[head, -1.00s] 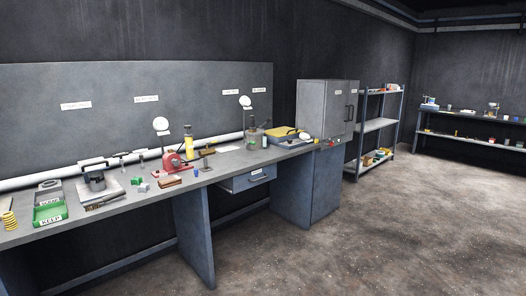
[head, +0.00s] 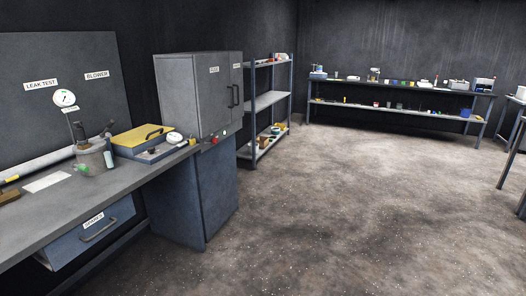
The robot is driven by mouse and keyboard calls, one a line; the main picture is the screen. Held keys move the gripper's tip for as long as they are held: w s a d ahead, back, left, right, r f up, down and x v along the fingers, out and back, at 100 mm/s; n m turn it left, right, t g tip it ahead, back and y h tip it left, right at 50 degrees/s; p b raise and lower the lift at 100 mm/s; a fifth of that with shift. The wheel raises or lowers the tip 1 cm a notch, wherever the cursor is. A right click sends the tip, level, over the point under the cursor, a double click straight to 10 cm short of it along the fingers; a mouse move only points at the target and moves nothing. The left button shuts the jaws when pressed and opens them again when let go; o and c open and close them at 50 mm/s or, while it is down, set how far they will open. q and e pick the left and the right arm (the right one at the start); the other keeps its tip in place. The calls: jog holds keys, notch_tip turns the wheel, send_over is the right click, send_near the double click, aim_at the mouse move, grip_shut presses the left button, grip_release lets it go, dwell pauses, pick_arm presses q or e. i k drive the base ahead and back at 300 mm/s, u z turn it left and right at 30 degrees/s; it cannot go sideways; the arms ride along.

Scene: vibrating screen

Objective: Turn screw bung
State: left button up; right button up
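No screw bung can be made out in the head view. The workbench (head: 60,222) runs along the left, with a closed blue drawer (head: 92,232) under its top. On the bench stands a grey pot (head: 91,160) with a green part at its side, below a round dial gauge (head: 64,98) on a stem. Wall labels reading LEAK TEST (head: 41,85) and BLOWER (head: 97,76) are above. Neither of my grippers is in view.
A yellow-lidded case (head: 141,138) lies on the bench beside a grey cabinet (head: 190,95). Open shelving (head: 266,103) stands beyond it. A long loaded table (head: 400,92) lines the far wall. The floor (head: 330,210) in the middle and right is clear.

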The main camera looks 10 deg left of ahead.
aim_at(78, 124)
jog(key=u, duration=0.1)
jog(key=i, duration=1.45)
jog(key=u, duration=1)
jog(key=i, duration=1.2)
jog(key=u, duration=0.7)
